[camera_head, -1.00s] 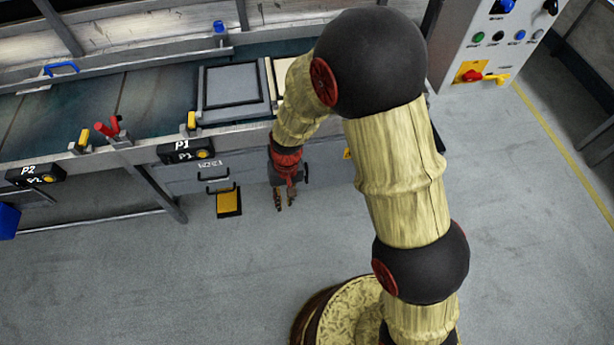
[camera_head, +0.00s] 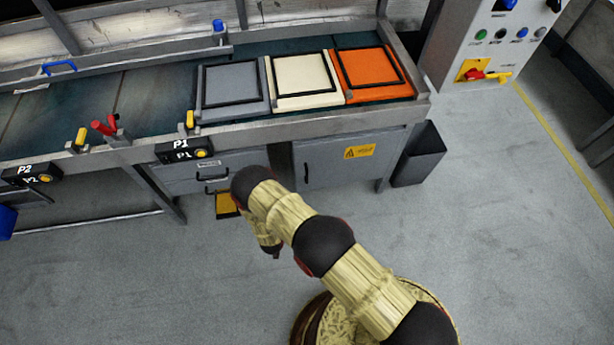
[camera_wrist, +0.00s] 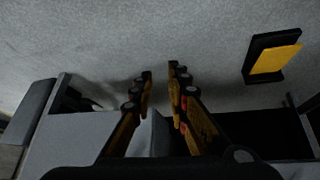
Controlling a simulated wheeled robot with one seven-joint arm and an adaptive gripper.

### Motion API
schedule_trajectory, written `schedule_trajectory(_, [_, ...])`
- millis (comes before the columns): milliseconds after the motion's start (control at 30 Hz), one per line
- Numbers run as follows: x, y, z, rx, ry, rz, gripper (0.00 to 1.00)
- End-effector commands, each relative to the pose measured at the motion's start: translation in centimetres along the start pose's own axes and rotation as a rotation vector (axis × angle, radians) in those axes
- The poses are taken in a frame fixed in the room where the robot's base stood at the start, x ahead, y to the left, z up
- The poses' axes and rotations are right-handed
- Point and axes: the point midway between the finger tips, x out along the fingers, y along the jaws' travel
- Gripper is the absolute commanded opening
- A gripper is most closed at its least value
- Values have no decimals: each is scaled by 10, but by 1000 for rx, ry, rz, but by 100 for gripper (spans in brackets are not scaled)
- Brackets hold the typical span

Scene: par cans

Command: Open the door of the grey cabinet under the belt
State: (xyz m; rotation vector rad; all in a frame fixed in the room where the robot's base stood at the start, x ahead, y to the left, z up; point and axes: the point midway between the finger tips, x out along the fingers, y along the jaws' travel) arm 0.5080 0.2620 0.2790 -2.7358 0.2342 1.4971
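The grey cabinet (camera_head: 345,165) stands under the belt (camera_head: 155,97), and its door looks shut in the head view. The door has a dark upright handle (camera_head: 306,173) near its left edge and a yellow warning label (camera_head: 359,151). My gripper (camera_wrist: 160,72) shows in the wrist view with its two fingers apart and no object clearly between the tips. Grey cabinet surfaces (camera_wrist: 75,135) lie behind the fingers there. I cannot tell whether the fingers touch anything. In the head view my arm hides most of the gripper, low in front of the drawer unit and the dark gap.
A drawer unit (camera_head: 178,178) is left of the dark gap beside the cabinet. A yellow pedal (camera_head: 226,205) is on the floor, also in the wrist view (camera_wrist: 275,58). A dark bin (camera_head: 419,155) stands right of the cabinet. The floor before the door is clear.

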Motion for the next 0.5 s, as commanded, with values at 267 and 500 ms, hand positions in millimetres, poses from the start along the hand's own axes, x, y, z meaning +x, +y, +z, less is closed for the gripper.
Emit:
schedule_trajectory(267, [19, 48, -72, 131, 495, 148, 16])
schedule_trajectory(500, [-41, 64, -157, 216, 866, 248, 16])
